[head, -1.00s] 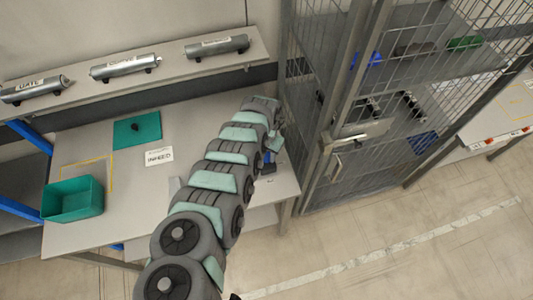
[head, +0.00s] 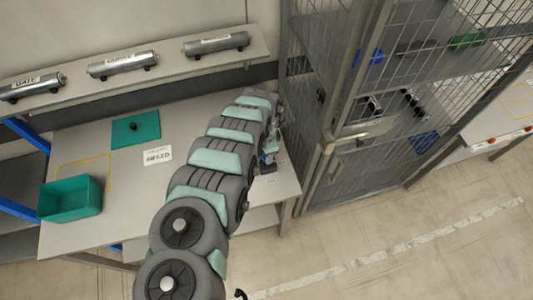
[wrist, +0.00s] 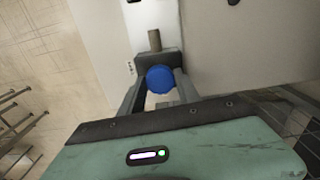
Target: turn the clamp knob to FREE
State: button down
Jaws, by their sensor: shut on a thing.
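The clamp knob is a round blue cap (wrist: 160,79) in the middle of the wrist view, in front of a dark block (wrist: 158,60) with a short metal rod. My gripper (wrist: 159,88) has one finger on each side of the knob and is shut on it. In the head view my gripper (head: 268,160) is at the right end of the grey workbench (head: 205,115), largely hidden by my arm. The knob cannot be made out there. No FREE mark or pointer is readable, so the knob's setting cannot be told.
A wire cage with a latched door (head: 345,140) stands close to the right of my gripper. The bench holds a green bin (head: 70,200), a teal plate (head: 135,130) and a white label card (head: 158,155). Labelled cylinders (head: 122,65) lie on the shelf behind.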

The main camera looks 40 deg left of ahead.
jog(key=m, duration=0.4)
jog(key=shift+m+b, duration=0.3)
jog(key=shift+m, duration=2.5)
jog(key=c, duration=0.9)
grip_release()
jog(key=shift+o, duration=0.2)
notch_tip(320, 180, up, 11)
jog(key=b, duration=0.1)
